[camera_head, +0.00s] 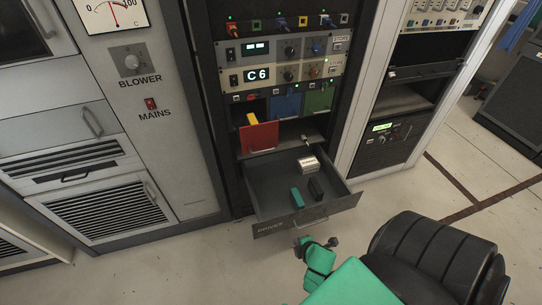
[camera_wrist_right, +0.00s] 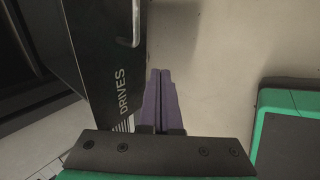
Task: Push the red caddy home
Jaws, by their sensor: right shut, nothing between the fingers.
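The red caddy (camera_head: 260,137) stands in the rack bay in the head view, its red face well forward of the blue caddy (camera_head: 285,106) and green caddy (camera_head: 319,98) to its right. A yellow part (camera_head: 252,119) shows behind its top edge. My right gripper (camera_head: 303,245) is low in front of the open drawer, below and apart from the red caddy. In the right wrist view its purple fingers (camera_wrist_right: 160,72) are together and empty, beside the drawer front. My left gripper is out of view.
The open drawer (camera_head: 270,230), marked DRIVES, juts out below the red caddy. It holds a silver box (camera_head: 309,168), a green block (camera_head: 297,198) and a dark block (camera_head: 316,188). Its handle also shows in the wrist view (camera_wrist_right: 135,25). Bare floor (camera_head: 190,262) lies to the left.

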